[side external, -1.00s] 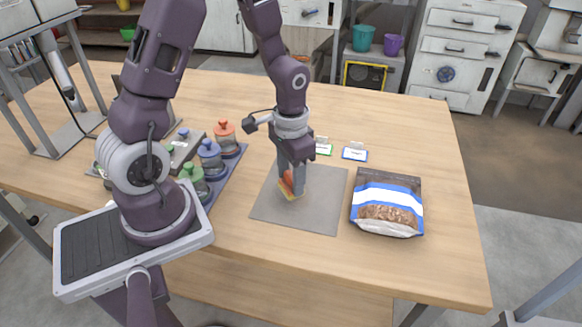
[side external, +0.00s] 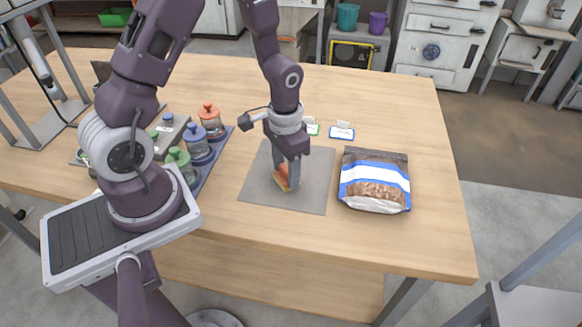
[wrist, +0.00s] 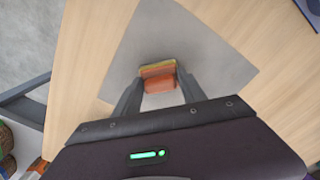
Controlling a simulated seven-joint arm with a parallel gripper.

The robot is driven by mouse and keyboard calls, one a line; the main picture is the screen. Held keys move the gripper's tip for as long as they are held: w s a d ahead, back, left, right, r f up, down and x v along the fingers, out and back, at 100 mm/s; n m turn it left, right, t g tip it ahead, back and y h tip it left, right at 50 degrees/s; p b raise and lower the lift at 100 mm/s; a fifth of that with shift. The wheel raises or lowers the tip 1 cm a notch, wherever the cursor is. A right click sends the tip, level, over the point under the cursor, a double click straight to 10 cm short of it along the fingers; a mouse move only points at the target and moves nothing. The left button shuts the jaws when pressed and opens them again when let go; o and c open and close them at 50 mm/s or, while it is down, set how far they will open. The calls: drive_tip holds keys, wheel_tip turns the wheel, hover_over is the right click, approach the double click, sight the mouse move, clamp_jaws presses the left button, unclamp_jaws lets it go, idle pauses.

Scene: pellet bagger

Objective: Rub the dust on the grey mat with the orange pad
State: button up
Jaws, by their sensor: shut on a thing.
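The grey mat (side external: 312,185) lies flat on the wooden table, and it also fills much of the wrist view (wrist: 205,50). My gripper (side external: 288,178) is over the middle of the mat, pointing down, shut on the orange pad (side external: 281,178). In the wrist view the pad (wrist: 158,82) sits between my two fingertips; it has an orange body with a yellowish-green edge. The pad is at or very close to the mat; I cannot tell whether it touches. I cannot make out any dust on the mat.
A blue-and-white pellet bag (side external: 374,182) lies right of the mat. Several lidded jars, such as the green one (side external: 182,166), stand on a blue tray at left. Two small cards, one blue-edged (side external: 342,132), stand behind the mat. The table is clear at the right.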

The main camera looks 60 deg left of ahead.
drive_tip(key=shift+s+a, duration=0.6)
wheel_tip(320, 180, up, 8)
drive_tip(key=shift+r, duration=0.1)
idle(0.5)
